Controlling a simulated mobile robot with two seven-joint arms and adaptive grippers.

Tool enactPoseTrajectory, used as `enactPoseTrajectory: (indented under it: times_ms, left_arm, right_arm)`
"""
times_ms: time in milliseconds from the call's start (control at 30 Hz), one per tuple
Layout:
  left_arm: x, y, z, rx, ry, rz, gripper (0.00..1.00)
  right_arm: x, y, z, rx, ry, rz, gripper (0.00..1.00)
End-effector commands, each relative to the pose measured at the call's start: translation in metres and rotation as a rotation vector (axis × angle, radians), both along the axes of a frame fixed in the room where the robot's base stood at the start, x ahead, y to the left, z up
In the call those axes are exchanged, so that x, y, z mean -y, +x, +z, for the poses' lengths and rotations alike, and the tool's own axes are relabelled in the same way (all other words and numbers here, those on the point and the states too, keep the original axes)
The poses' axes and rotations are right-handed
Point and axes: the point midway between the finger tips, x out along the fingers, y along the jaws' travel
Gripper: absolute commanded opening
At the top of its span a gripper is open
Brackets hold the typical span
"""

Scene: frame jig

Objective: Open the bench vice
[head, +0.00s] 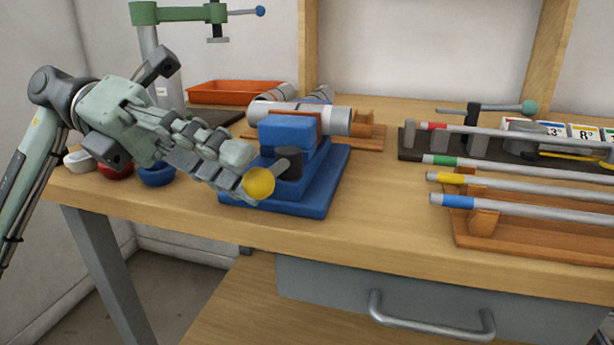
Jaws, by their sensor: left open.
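The bench vice (325,185) is blue and stands near the front edge of the workbench. A short grey lever on its front ends in a yellow ball knob (259,183). A reddish-brown jaw pad shows behind the blue block, and a grey tube (335,121) lies across just behind it. I cannot tell whether the jaws grip the tube. My left gripper (245,172) is open, with its fingertips beside the knob on its left. In this one view they look close to it or touching; the exact gap is unclear. My right gripper is out of view.
A green clamp stand (148,50) and an orange tray (235,92) are at the back left. Small bowls (157,174) sit below my left wrist. Colour-banded rods (540,186) lie on wooden racks at right. The bench top (370,220) right of the vice is clear.

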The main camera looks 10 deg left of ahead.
Motion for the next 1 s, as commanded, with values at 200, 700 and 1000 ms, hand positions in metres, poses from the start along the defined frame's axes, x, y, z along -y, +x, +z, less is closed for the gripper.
enactPoseTrajectory:
  times_ms: [200,700,1000]
  left_arm:
    - [0.034,-0.007,-0.006,0.001,-0.002,-0.004,0.42]
    - [0.067,-0.011,-0.015,0.001,-0.002,0.0,0.42]
    - [0.067,-0.012,-0.014,0.001,-0.002,0.0,0.16]
  right_arm:
    - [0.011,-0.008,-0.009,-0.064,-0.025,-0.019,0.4]
    - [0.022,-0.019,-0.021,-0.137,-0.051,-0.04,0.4]
    - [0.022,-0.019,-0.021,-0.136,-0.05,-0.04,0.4]
